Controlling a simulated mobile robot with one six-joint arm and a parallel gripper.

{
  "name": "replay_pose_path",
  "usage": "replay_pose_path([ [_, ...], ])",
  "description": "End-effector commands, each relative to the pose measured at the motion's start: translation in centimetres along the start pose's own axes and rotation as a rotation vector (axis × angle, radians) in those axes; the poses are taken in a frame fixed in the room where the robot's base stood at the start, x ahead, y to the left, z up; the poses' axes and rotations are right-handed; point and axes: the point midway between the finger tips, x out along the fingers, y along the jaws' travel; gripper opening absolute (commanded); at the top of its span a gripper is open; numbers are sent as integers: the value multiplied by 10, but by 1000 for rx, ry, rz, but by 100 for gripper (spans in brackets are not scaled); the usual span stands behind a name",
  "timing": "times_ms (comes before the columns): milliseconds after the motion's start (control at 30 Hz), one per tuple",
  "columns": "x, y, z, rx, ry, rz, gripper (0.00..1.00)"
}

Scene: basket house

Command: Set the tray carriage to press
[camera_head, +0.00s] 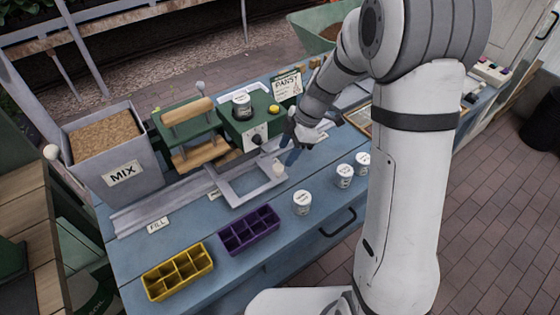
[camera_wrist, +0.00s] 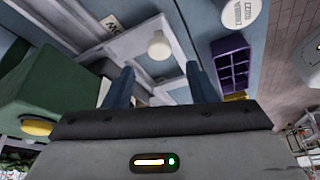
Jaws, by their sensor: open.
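The tray carriage (camera_head: 237,198) is an empty pale grey frame on a long grey rail (camera_head: 140,216) on the blue bench. It stands right of the FILL label (camera_head: 158,224), in front of the green press unit with wooden bars (camera_head: 190,112) and the green box with a dial (camera_head: 245,125). A pale round knob (camera_head: 278,169) sits at its right corner. My gripper (camera_head: 289,157) is open and empty beside this knob. In the wrist view, the knob (camera_wrist: 159,46) lies just beyond and between the fingertips (camera_wrist: 160,70); contact cannot be seen.
A MIX bin (camera_head: 112,147) stands at the rail's left end. A yellow tray (camera_head: 178,272) and a purple tray (camera_head: 248,230) lie at the front. Several white labelled pots, including one (camera_head: 302,203), stand right of the carriage. A PANSY card (camera_head: 287,84) stands behind.

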Motion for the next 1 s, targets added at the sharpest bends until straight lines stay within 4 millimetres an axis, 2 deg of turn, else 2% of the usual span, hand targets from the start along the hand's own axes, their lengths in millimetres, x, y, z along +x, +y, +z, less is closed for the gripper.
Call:
replay_pose_path([
  [200, 36, -2, 0, 3, 0, -5, 51],
  [400, 57, -1, 0, 4, -1, -2, 51],
  [733, 61, -1, 1, 5, -1, 0, 51],
  [1000, 61, -1, 1, 5, -2, 1, 29],
])
